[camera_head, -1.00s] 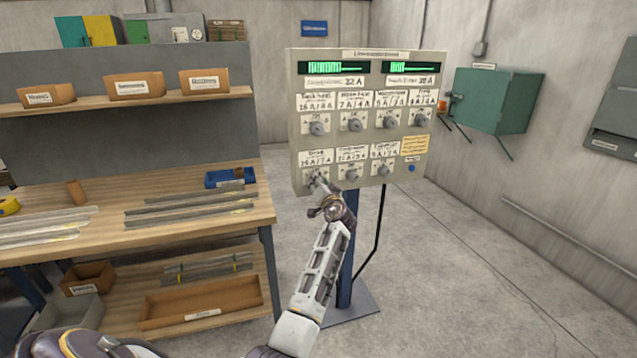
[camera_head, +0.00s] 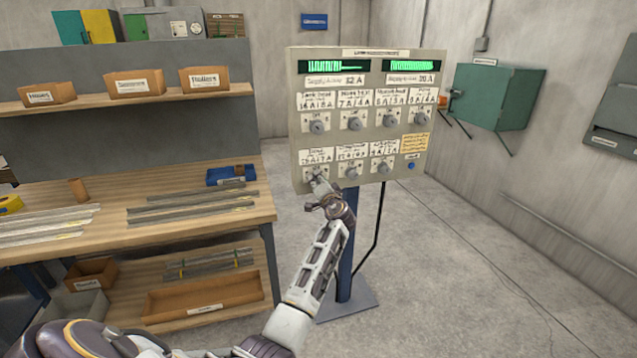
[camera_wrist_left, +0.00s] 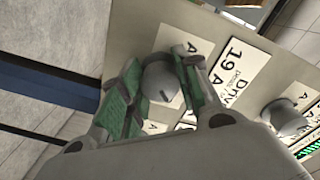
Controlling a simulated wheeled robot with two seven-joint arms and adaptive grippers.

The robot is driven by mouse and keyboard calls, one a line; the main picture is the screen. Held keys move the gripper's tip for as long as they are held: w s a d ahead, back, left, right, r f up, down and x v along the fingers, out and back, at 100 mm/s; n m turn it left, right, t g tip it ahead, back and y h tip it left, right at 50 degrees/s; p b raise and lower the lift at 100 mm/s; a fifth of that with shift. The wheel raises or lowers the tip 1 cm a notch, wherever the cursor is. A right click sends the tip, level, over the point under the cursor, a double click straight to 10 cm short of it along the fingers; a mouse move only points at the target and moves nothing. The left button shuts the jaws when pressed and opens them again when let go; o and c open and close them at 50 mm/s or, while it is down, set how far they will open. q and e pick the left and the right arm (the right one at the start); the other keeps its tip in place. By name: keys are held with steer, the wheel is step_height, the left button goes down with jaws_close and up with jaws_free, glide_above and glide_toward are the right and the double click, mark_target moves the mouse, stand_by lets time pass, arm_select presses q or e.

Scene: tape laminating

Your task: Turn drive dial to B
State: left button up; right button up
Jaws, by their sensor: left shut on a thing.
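The grey control panel (camera_head: 352,145) stands upright on a post, with rows of round grey dials. In the left wrist view that drive dial (camera_wrist_left: 161,80) sits between the two green-padded fingers (camera_wrist_left: 155,90), beside a label reading "Drive" and "19 A". The gripper is shut on the dial. Which letter the dial points to I cannot tell. My right gripper is not in view.
Another dial (camera_wrist_left: 284,117) sits close by on the panel. A blue button (camera_head: 411,166) is at the panel's lower right. A wooden workbench (camera_head: 110,250) with metal strips stands to the left. The floor (camera_head: 450,270) to the right is clear.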

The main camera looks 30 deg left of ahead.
arm_select(q)
steer(key=shift+r, duration=0.15)
steer(key=o, duration=1)
steer(key=shift+w, duration=0.1)
steer(key=shift+o, duration=0.2)
steer(key=shift+d, duration=0.1)
steer(key=v, duration=0.7)
steer(key=shift+s, duration=0.25)
steer(key=shift+d+f, duration=0.1)
steer(key=shift+f, duration=0.15)
